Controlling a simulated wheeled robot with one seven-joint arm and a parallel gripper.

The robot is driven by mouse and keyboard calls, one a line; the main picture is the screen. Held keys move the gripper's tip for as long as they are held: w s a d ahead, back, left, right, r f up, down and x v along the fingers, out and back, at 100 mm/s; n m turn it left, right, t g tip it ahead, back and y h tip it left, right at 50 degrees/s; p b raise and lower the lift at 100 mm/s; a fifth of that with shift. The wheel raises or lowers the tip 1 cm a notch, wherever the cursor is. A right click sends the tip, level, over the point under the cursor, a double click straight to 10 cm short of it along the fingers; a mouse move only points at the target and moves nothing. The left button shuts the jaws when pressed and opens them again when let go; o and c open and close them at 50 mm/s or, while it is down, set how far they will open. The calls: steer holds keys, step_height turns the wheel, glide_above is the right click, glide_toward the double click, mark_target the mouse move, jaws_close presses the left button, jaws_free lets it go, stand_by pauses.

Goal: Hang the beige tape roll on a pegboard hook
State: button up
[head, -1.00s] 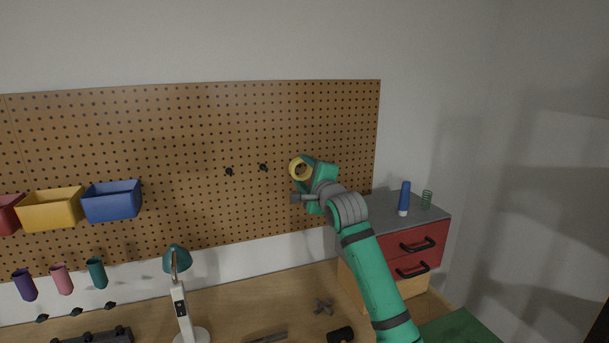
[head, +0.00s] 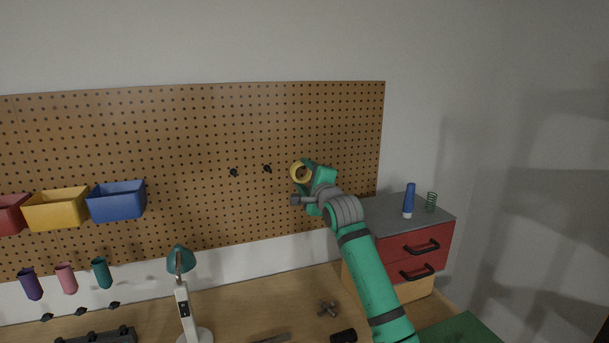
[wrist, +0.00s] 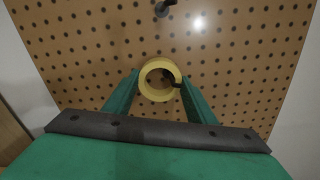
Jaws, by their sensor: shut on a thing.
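The beige tape roll (head: 294,173) shows as a yellowish ring in front of the right part of the pegboard (head: 200,130). My gripper (head: 307,173) is shut on it. In the wrist view the roll (wrist: 144,82) sits between the two green fingertips (wrist: 160,84), its hole facing the board. A dark hook-like piece (wrist: 171,78) shows within the hole and against its right side; I cannot tell whether it passes through. Two black hooks, one left (head: 234,172) and one nearer the roll (head: 267,169), are bare. One bare hook (wrist: 163,8) shows at the wrist view's top.
Yellow (head: 57,211) and blue (head: 118,204) bins hang on the board's left. A lamp (head: 184,300) stands on the bench below. The board above the hooks is clear.

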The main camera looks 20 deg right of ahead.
stand_by(0.4)
steer(key=o, duration=1.1)
steer(key=shift+a, duration=0.1)
steer(key=s, duration=0.8)
steer(key=shift+d, duration=0.2)
stand_by(0.4)
